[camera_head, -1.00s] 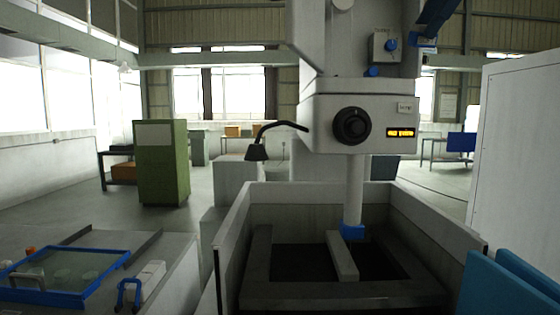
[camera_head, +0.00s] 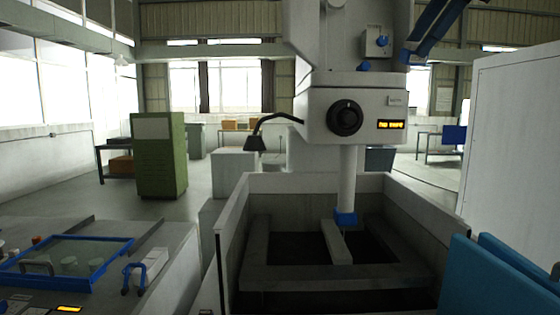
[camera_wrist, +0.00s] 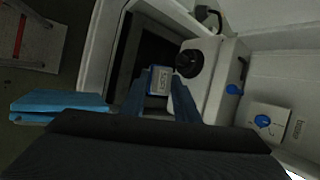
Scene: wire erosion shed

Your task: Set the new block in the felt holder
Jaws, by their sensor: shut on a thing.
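In the wrist view, my gripper (camera_wrist: 158,98) shows as two dark blue fingers. They are shut on a small block (camera_wrist: 160,80) with a pale grey, marked face and a blue edge. Its far side is hidden, and the machine tank's dark opening lies beyond it. In the head view, two blue bars of my arm reach in at the upper right, beside the machine; I cannot make out the block there. I cannot pick out the felt holder for certain in either view.
A white machine head (camera_head: 352,112) with a black dial hangs over an open-topped tank (camera_head: 232,215). A blue-rimmed tray (camera_head: 108,268) and a white item with a blue handle (camera_head: 152,262) lie on the left bench. Blue panels (camera_head: 500,270) stand at right. Open floor lies at left.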

